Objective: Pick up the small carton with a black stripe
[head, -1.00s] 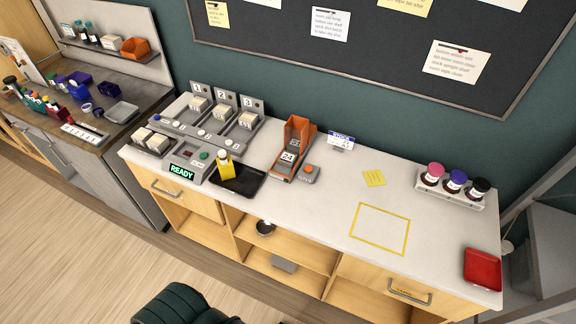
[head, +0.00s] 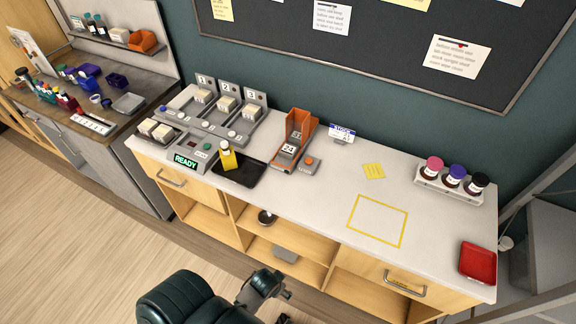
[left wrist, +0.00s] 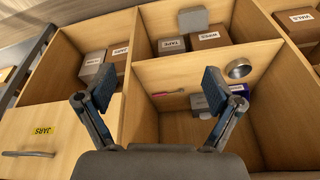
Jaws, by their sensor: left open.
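Several small pale cartons stand in the numbered slots of the grey rack, one of them the carton in slot 2 (head: 226,105). More pale cartons (head: 163,133) sit in a dark tray at the counter's left end. I cannot make out a black stripe on any of them. My left gripper (left wrist: 158,90) is open and empty, in front of the open shelves under the counter. In the left wrist view these hold a grey carton marked TAPE (left wrist: 172,45), brown cartons and another grey carton (left wrist: 200,103). My right gripper is not in view.
The yellow-outlined square (head: 377,221) is empty. Drawers and shelf dividers lie below.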

